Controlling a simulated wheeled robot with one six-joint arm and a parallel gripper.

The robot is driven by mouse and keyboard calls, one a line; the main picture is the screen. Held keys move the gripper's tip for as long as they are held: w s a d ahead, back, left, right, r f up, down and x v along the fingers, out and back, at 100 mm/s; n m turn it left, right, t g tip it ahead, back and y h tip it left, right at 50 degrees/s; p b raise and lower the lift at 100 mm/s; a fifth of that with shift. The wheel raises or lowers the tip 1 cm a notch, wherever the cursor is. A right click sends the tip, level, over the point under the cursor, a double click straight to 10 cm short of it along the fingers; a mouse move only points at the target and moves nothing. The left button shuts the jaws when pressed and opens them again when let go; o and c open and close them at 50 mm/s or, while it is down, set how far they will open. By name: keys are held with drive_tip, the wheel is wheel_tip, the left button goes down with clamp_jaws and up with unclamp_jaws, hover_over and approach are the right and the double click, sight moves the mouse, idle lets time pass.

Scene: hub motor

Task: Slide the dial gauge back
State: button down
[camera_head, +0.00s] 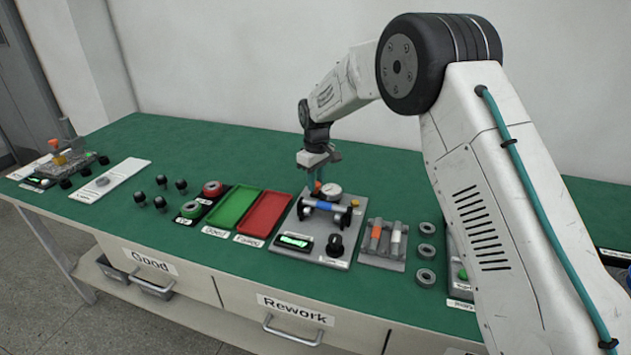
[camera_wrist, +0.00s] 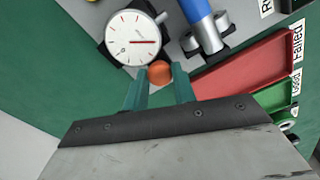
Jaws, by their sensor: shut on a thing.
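The dial gauge (camera_head: 331,188) has a round white face and sits on the grey test fixture (camera_head: 341,264). In the wrist view the dial gauge (camera_wrist: 132,38) shows a red needle. An orange knob (camera_wrist: 159,72) is beside the gauge's lower right edge. My gripper (camera_wrist: 163,78) has its teal fingers shut on this knob, one on each side. In the head view my gripper (camera_head: 317,184) reaches down at the gauge's left. A blue shaft with grey ends (camera_head: 324,206) lies across the fixture in front of the gauge; it also shows in the wrist view (camera_wrist: 197,12).
A red tray (camera_head: 264,215) and a green tray (camera_head: 235,208) lie left of the fixture. Right of it is a grey holder (camera_head: 384,246) with cylinders, then several grey rings (camera_head: 427,253). The green bench top behind the fixture is clear.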

drive_tip(key=shift+w+d, duration=0.45)
drive_tip(key=shift+w, duration=0.55)
drive_tip(key=shift+a, duration=0.15)
drive_tip(key=c, duration=1.1)
unclamp_jaws()
drive_tip(key=shift+w, duration=0.1)
wheel_tip(320, 180, up, 8)
drive_tip(key=shift+f, duration=0.1)
